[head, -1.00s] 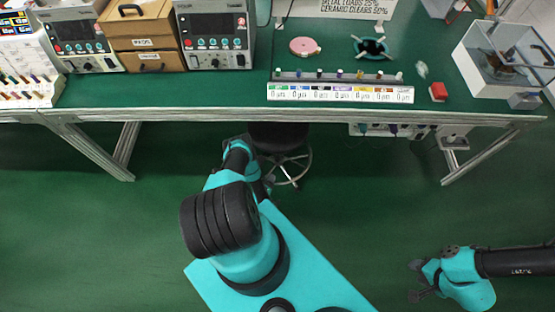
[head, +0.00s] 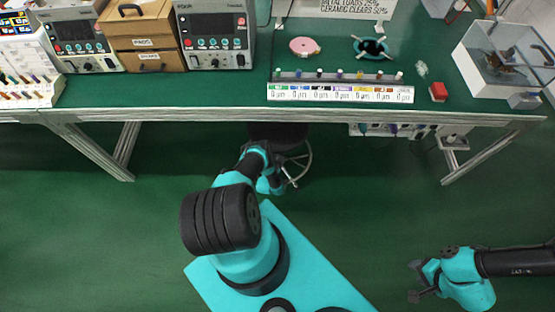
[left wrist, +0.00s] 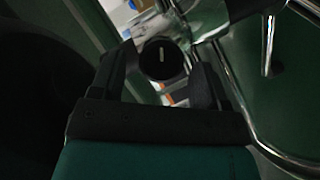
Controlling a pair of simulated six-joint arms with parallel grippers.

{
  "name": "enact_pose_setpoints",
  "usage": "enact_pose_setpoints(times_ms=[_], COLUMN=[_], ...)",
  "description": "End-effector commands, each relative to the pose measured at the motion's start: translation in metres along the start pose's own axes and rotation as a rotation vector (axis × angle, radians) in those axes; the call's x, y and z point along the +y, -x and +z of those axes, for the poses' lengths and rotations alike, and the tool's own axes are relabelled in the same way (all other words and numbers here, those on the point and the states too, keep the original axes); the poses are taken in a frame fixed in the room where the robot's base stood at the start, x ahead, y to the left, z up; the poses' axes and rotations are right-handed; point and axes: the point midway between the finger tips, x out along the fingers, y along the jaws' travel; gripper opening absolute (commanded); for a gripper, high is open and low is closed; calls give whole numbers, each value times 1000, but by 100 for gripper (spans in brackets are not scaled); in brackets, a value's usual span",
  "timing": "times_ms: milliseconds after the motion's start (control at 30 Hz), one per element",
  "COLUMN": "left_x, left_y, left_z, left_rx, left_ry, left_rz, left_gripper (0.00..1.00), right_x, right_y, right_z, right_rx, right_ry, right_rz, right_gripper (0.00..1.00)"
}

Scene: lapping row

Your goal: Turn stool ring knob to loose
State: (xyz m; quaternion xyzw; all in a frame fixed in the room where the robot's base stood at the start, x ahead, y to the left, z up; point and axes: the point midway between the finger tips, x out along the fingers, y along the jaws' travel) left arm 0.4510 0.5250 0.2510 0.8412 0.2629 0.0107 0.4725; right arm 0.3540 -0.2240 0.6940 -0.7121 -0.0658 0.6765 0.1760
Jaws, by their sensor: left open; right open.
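The stool (head: 268,131) stands under the front edge of the bench, its dark seat partly hidden by my left arm. Its chrome foot ring (head: 308,160) shows beside my left wrist. The ring knob (left wrist: 162,60), round and black with a pale pointer line, shows in the left wrist view. It lies between and beyond the open fingers of my left gripper (left wrist: 160,80); whether they touch it I cannot tell. The pointer line stands near upright in that view. My right gripper (head: 415,281) is open and empty over the floor, far from the stool.
The bench (head: 200,116) runs above the stool, with a slanted metal leg (head: 124,150) at left. A power strip (head: 392,130) hangs under the bench at right. In the left wrist view, chrome tubes (left wrist: 242,110) curve close by the right finger. Open green floor lies around.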

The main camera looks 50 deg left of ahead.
Motion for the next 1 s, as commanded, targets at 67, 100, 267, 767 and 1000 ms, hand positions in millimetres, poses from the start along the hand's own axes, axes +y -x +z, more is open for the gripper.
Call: enact_pose_setpoints(times_ms=[67,100,267,767,1000], left_x=[0,0,0,0,0], left_y=[-8,-11,-20,-24,-23], left_z=[0,1,0,0,0], left_rx=[1,0,1,0,0], left_ry=[-1,-1,-1,0,0], left_rz=[2,1,1,0,0], left_gripper=[69,69,69,58,35], right_x=[0,0,0,0,0], right_y=[0,0,0,0,0], right_z=[0,0,0,0,0], right_rx=[0,0,0,0,0], right_ry=[0,0,0,0,0], right_rz=[0,0,0,0,0], right_gripper=[43,43,43,43,43])
